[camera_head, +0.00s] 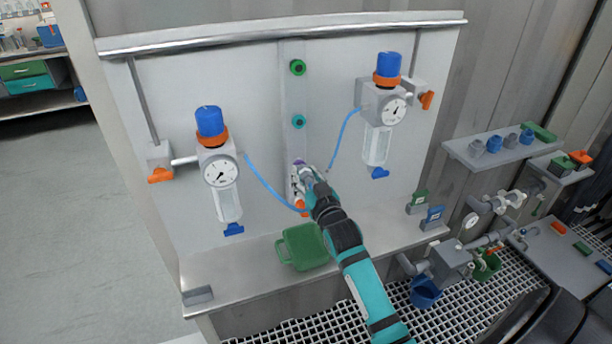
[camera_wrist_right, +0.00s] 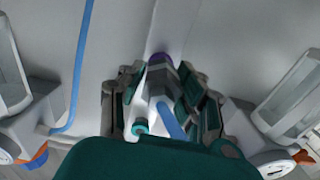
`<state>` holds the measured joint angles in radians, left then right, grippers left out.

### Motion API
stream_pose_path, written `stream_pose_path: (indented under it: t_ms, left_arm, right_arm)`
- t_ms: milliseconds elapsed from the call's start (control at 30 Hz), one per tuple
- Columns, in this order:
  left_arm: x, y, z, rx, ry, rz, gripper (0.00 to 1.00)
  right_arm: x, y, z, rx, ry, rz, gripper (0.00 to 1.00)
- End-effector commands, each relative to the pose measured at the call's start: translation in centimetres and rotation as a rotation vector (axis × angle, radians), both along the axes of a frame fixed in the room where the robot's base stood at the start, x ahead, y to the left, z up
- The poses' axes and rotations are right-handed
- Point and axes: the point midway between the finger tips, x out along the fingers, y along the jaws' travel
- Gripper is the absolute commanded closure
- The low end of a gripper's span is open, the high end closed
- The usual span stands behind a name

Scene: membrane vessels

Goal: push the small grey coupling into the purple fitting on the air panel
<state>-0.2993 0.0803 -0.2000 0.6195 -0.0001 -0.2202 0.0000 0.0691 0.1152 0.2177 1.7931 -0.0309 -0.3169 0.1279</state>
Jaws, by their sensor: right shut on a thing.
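The purple fitting (camera_head: 298,162) shows only as a small patch on the air panel's centre strip, just past my right gripper (camera_head: 304,176). In the right wrist view the purple fitting (camera_wrist_right: 160,59) is a dark ring straight ahead of the fingers. My right gripper (camera_wrist_right: 163,95) is shut on the grey coupling (camera_wrist_right: 161,82), with fingers on both sides of it. The coupling points at the purple ring and its front end appears to meet it; I cannot tell how deep it sits. A blue hose piece (camera_wrist_right: 172,122) trails behind the coupling. My left gripper is out of view.
Green (camera_head: 298,67) and teal (camera_head: 298,121) fittings sit above on the strip. Gauge regulators stand left (camera_head: 221,173) and right (camera_head: 393,110), with blue hoses near my arm. A green container (camera_head: 304,247) stands on the ledge below.

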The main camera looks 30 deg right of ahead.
Motion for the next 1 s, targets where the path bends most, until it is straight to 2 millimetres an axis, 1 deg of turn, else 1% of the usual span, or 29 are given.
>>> stream_pose_path:
  t_ms: [333, 600, 1000]
  left_arm:
    - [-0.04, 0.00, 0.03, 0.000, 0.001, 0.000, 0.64]
    - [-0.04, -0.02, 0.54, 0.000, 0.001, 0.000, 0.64]
    - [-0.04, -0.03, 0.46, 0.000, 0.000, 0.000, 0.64]
  right_arm:
    - [0.00, 0.00, 0.05, 0.000, -0.001, 0.000, 1.00]
    - [-0.01, 0.01, 0.14, 0.000, -0.001, 0.000, 1.00]
    - [0.08, -0.02, 0.04, 0.000, -0.001, 0.000, 1.00]
